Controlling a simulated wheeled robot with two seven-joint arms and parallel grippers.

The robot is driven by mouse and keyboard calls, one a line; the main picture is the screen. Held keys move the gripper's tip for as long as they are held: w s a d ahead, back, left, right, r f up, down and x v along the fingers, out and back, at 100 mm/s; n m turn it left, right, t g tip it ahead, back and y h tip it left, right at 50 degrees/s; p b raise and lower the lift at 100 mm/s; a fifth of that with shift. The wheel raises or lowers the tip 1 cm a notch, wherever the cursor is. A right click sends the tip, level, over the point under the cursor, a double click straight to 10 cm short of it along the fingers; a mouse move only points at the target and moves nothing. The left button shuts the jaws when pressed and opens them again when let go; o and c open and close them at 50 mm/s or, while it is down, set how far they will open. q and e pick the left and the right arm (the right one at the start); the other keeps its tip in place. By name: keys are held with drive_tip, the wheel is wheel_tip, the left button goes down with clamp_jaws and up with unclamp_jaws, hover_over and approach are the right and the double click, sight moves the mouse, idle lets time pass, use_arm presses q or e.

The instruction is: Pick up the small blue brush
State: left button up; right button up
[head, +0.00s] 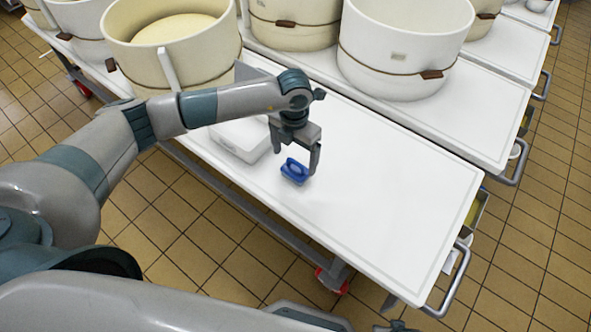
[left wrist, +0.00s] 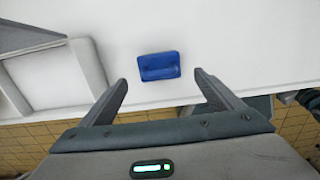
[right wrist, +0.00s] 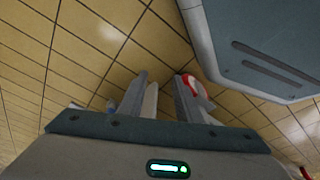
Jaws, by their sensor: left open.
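The small blue brush (head: 294,172) lies on the white cart top near its front edge. It also shows in the left wrist view (left wrist: 159,66), a blue block shape just past the fingertips and centred between them. My left gripper (head: 297,161) is open, pointing down over the brush with one finger toward each side; I cannot tell if a finger touches it. My right gripper (right wrist: 166,78) points at the tiled floor, away from the brush. Its fingers look close together with a narrow gap and nothing seen between them.
A white lidded box (head: 240,140) stands left of the brush, close to my left gripper. Large cream vats (head: 172,50) and a white vat (head: 398,50) stand behind. The cart top (head: 400,200) right of the brush is clear. A metal handle (head: 455,280) juts from its right end.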

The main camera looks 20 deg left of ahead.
sight(295, 162)
drive_tip(key=shift+w, duration=0.2)
use_arm(q)
drive_tip(key=shift+f, duration=0.1)
use_arm(e)
drive_tip(key=shift+r, duration=0.1)
use_arm(q)
drive_tip(key=shift+f, duration=0.25)
drive_tip(key=shift+w+f+p, duration=0.15)
drive_tip(key=shift+f+p, duration=0.05)
drive_tip(key=shift+f, duration=0.95)
drive_tip(key=shift+w+f+p, duration=0.1)
drive_tip(key=shift+f+p, duration=0.1)
drive_tip(key=shift+f, duration=0.9)
use_arm(e)
drive_tip(key=shift+s+d+f, duration=0.1)
drive_tip(key=shift+s+f, duration=0.75)
drive_tip(key=shift+f, duration=0.15)
use_arm(q)
drive_tip(key=shift+c, duration=0.6)
drive_tip(key=c, duration=1.1)
use_arm(e)
drive_tip(key=shift+w, duration=0.1)
